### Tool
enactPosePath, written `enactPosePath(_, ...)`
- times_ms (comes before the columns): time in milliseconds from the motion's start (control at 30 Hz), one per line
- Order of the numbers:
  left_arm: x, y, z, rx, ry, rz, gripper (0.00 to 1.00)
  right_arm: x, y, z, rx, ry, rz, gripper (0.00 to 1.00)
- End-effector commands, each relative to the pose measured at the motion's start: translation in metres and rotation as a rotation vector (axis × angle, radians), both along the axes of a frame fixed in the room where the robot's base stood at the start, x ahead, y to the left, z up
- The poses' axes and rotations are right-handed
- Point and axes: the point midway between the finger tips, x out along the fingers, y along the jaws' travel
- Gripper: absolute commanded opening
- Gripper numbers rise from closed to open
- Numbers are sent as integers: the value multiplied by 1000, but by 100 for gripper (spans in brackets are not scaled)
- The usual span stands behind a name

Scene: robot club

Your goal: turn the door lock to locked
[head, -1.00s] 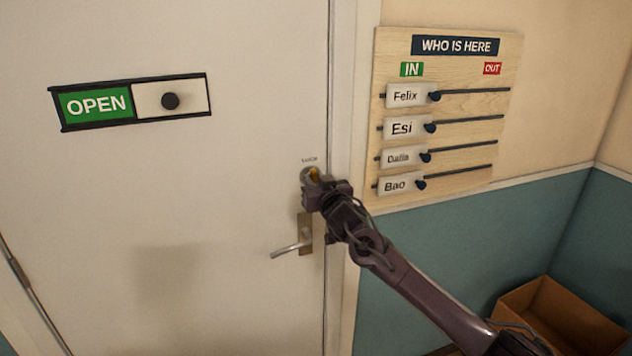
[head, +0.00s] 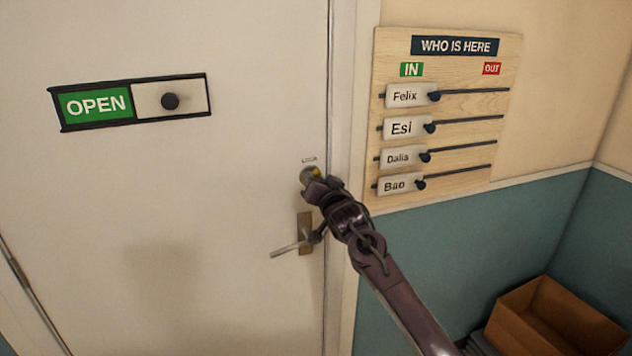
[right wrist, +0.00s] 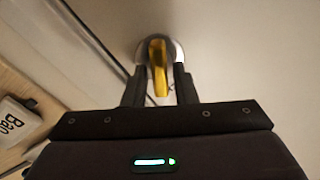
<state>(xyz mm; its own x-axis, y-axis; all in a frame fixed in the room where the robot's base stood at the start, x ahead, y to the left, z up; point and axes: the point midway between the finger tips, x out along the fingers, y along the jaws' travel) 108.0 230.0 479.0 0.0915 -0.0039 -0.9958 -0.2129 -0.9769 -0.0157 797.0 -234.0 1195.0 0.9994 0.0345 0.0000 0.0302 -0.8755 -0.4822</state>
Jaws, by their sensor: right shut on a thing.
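The door lock (head: 307,174) is a round metal plate with a yellow turn piece, set in the white door above the handle. In the right wrist view the yellow turn piece (right wrist: 158,62) stands out from its round plate, looking nearly upright in that picture. My right gripper (head: 316,186) is at the lock, its two dark fingers (right wrist: 160,74) on either side of the turn piece and shut on it. The gripper covers part of the lock in the head view. The small label above the lock is too small to read. My left gripper is not in view.
A metal lever handle (head: 290,250) sits just below the lock. An OPEN slider sign (head: 96,104) is on the door. Right of the frame hangs a WHO IS HERE board (head: 455,75) with name sliders. A cardboard box (head: 555,325) stands at lower right.

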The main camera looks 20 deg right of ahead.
Motion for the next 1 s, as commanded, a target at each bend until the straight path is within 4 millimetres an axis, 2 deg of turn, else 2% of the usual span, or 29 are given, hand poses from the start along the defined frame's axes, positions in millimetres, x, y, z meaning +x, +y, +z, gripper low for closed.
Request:
enactPosePath(700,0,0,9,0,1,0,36,0,-2,-3,683,25,-1,2)
enactPosePath(1000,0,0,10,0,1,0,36,0,-3,-5,915,33,-1,2)
